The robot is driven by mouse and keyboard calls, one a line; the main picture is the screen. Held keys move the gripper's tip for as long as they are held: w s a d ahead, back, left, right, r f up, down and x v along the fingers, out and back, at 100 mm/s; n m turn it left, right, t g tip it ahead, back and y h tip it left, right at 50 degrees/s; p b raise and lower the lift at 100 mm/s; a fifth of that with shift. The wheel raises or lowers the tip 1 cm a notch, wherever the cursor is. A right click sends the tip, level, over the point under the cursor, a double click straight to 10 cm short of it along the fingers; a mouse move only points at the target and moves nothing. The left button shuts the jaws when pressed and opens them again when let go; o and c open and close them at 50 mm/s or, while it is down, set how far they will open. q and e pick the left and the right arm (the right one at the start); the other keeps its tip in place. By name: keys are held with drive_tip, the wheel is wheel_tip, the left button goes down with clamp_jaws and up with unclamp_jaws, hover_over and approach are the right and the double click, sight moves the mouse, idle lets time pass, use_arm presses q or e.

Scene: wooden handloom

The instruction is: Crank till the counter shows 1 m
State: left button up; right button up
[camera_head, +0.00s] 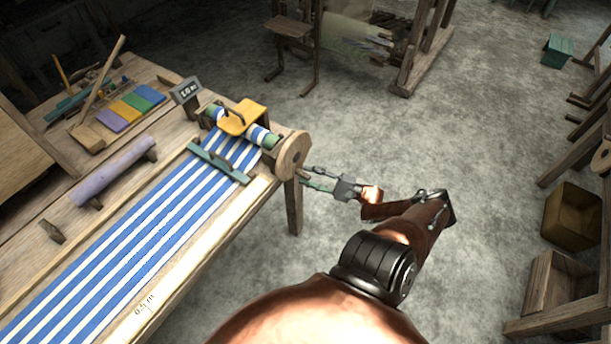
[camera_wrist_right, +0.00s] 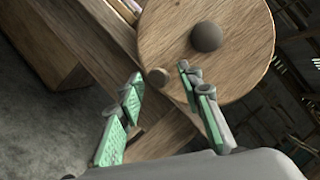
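The crank is a round wooden disc (camera_head: 292,155) at the right end of the cloth roller. In the right wrist view the disc (camera_wrist_right: 235,75) shows a dark round hub and a small wooden peg (camera_wrist_right: 158,77) near its rim. My right gripper (camera_head: 308,177) is at the disc's outer face. Its green-padded fingers are spread, one on each side of the peg, with visible gaps. The counter (camera_head: 187,91) is a small dark plate behind the roller; its skewed digits look like 1.0. Blue-and-white striped cloth (camera_head: 130,235) runs up to the roller. My left gripper is out of view.
A yellow clamp-like part (camera_head: 242,118) sits over the roller, and a green bar (camera_head: 217,163) crosses the cloth. A purple roll (camera_head: 115,172) and colour swatches (camera_head: 130,107) lie on the wooden table at left. The floor right of the table is clear; crates (camera_head: 572,215) stand far right.

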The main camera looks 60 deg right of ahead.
drive_tip(key=v, duration=1)
drive_tip(key=shift+s, duration=0.25)
drive_tip(key=s+a+f+n+g+h, duration=0.2)
drive_tip(key=a+f+n+g, duration=0.1)
drive_tip(key=f, duration=0.8)
drive_tip(key=s+a+f+n+g+h, duration=0.2)
drive_tip(key=a+f+n+g, duration=0.15)
drive_tip(key=f, duration=0.85)
drive_tip(key=s+a+f+n+g+h, duration=0.2)
drive_tip(key=a+f+n+g, duration=0.15)
drive_tip(key=f, duration=0.75)
drive_tip(key=s+a+f+n+g, duration=0.4)
drive_tip(key=s+a+f+n, duration=0.2)
drive_tip(key=s+a+f, duration=0.2)
drive_tip(key=s+a+f+n+g, duration=0.5)
drive_tip(key=s+a+f, duration=0.3)
drive_tip(key=s+a, duration=0.3)
drive_tip(key=shift+a+f+n+y, duration=0.15)
drive_tip(key=shift+a+n+y, duration=0.15)
drive_tip(key=shift+a+n, duration=0.55)
drive_tip(key=shift+s+a+m, duration=0.1)
drive_tip(key=shift+a+m, duration=0.15)
drive_tip(key=shift+m, duration=0.1)
drive_tip(key=shift+c, duration=0.6)
